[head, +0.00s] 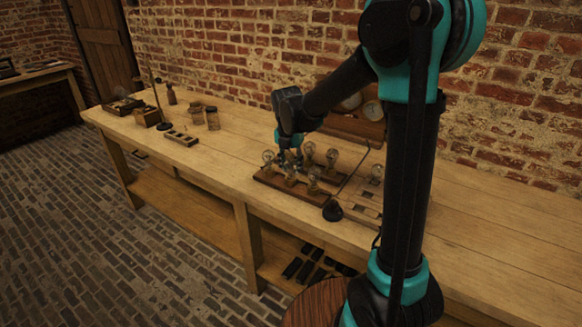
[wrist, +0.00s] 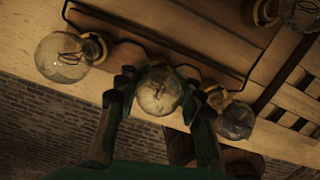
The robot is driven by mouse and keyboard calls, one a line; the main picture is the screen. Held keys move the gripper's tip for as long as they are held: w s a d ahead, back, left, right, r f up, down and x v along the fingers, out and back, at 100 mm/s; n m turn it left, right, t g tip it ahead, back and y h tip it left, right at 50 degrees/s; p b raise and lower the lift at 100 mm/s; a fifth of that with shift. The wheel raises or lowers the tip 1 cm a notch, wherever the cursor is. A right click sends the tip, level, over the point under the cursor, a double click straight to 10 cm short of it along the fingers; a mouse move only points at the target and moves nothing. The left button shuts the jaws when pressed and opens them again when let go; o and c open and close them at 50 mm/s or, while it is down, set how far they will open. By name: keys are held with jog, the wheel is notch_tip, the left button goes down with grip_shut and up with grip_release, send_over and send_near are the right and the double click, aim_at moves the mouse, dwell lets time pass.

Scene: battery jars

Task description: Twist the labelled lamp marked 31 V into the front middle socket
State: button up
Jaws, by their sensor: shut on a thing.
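My gripper (wrist: 157,86) is shut on a clear glass lamp (wrist: 158,92), with one finger on each side of its globe. No 31 V mark is legible on it. In the head view my gripper (head: 291,152) is low over the wooden lamp board (head: 262,178), among several lamps. The held lamp sits between a lamp (wrist: 62,57) in a brass socket on the left and a darker lamp (wrist: 234,121) on the right in the wrist view. The globe and fingers hide the held lamp's base and the front middle socket, so I cannot tell how they meet.
More lamps (head: 332,157) stand at the back of the board, close to my gripper. A tray (head: 362,203) with a lamp is to the right, beside a dark round-based object (head: 332,211). Jars (head: 212,118) and boxes are far left. The bench front (head: 210,165) is clear.

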jog(key=m, duration=0.4)
jog(key=shift+s, duration=0.1)
jog(key=shift+d+m+h, duration=0.1)
jog(key=shift+m+h, duration=0.2)
jog(key=shift+m, duration=0.9)
jog(key=m, duration=0.2)
jog(key=shift+m+g, duration=0.3)
jog(key=m, duration=0.3)
jog(key=shift+s+m+g, duration=0.1)
jog(key=shift+m+g, duration=0.2)
jog(key=shift+m, duration=0.6)
jog(key=m, duration=0.4)
jog(key=shift+s+m+g, duration=0.1)
jog(key=shift+m+g, duration=0.2)
